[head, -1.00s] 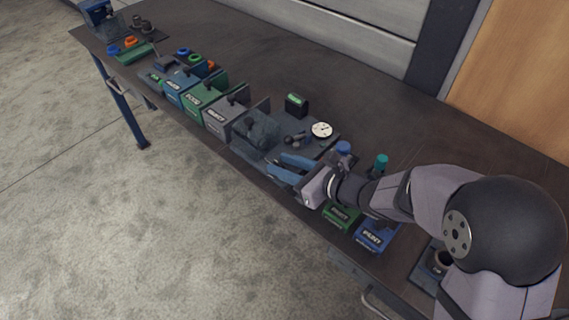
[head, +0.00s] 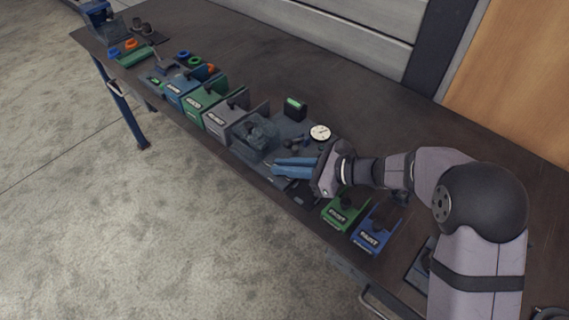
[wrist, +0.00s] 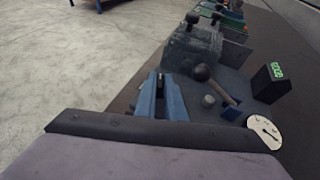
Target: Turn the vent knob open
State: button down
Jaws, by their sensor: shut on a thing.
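My gripper (head: 276,166) reaches left over the dark base plate (head: 312,150) in the head view. Its two blue fingers lie close together, and in the wrist view the gripper (wrist: 160,78) is shut on a small dark thing (wrist: 160,82), mostly hidden by the fingers. I cannot tell for certain if this is the vent knob. A dark ball-ended handle (wrist: 201,73) and a short grey knob (wrist: 208,101) stand to the right of the fingers, apart from them. A clear grey block (wrist: 190,50) stands just beyond the fingertips.
A white dial gauge (head: 320,132) and a black box with a green display (head: 295,107) stand behind the gripper. Several labelled bins (head: 222,118) line the table to the left. A green bin (head: 343,213) and a blue bin (head: 374,234) stand at the right. The table's back is clear.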

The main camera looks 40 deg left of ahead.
jog(key=shift+w+r+n+g, duration=0.1)
jog(key=shift+n+g, duration=0.2)
jog(key=shift+g, duration=0.1)
jog(key=c, duration=1.8)
grip_release()
jog(key=shift+c, duration=0.2)
jog(key=shift+d, duration=0.1)
jog(key=shift+b+v, duration=0.6)
jog(key=shift+v, duration=2.9)
jog(key=shift+r, duration=0.1)
